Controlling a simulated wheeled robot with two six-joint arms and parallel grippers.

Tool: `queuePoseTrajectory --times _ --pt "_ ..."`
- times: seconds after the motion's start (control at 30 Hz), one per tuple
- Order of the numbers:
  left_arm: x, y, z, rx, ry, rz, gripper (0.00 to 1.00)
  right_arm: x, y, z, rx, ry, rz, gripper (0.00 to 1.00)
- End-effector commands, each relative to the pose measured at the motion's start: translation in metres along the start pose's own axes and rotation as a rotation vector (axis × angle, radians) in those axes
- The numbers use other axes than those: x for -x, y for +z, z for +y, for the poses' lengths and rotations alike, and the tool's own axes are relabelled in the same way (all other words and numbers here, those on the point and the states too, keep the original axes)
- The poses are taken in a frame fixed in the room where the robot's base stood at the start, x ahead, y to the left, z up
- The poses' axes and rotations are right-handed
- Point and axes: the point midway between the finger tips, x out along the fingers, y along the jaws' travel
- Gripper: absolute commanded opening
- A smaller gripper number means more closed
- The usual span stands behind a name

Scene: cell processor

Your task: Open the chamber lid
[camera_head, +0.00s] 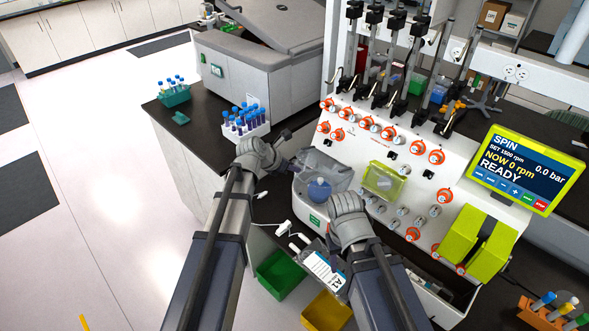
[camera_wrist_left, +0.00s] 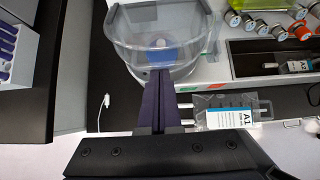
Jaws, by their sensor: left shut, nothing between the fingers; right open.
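The chamber (camera_head: 318,189) is a clear grey, rounded housing with a blue part inside, at the left end of the white machine. In the left wrist view the clear chamber (camera_wrist_left: 128,48) stands just beyond my fingertips. I cannot tell how far its clear lid is raised. My left gripper (camera_head: 293,165) is at the chamber's left side. Its dark fingers (camera_wrist_left: 158,76) are shut together with nothing between them and overlap the chamber's near wall; contact is unclear. My right gripper (camera_head: 347,203) is open at the chamber's right side, its fingers largely hidden by its wrist.
A bag labelled A1 (camera_head: 325,271) hangs below, between my arms. A blue-capped tube rack (camera_head: 258,131) stands on the dark bench behind my left wrist. A yellow-green cassette (camera_head: 384,181), orange-ringed knobs and a screen (camera_head: 525,168) reading READY lie to the right.

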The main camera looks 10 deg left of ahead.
Motion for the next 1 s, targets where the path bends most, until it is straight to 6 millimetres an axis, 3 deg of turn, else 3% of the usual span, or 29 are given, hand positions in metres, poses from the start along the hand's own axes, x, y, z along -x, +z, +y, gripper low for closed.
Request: queuePoseTrajectory --times 0.03,0.1,0.5,0.8,1.0 --pt "0.009 0.015 0.000 -0.001 -0.001 -0.001 0.00 0.017 0.001 0.002 0.000 0.000 0.000 0.50" --pt "0.015 0.030 0.001 -0.001 -0.001 -0.001 0.00 0.031 0.002 0.003 -0.002 0.000 0.000 0.50" --pt "0.023 0.112 0.000 -0.002 -0.001 -0.001 0.00 0.092 0.005 0.009 -0.014 -0.003 0.000 0.50" --pt "0.011 0.163 0.001 -0.002 0.000 -0.002 0.00 0.118 0.007 0.011 -0.012 -0.003 -0.002 0.50" --pt "-0.001 0.187 0.000 -0.001 -0.001 -0.002 0.00 0.127 0.008 0.012 -0.011 -0.003 -0.002 0.50"
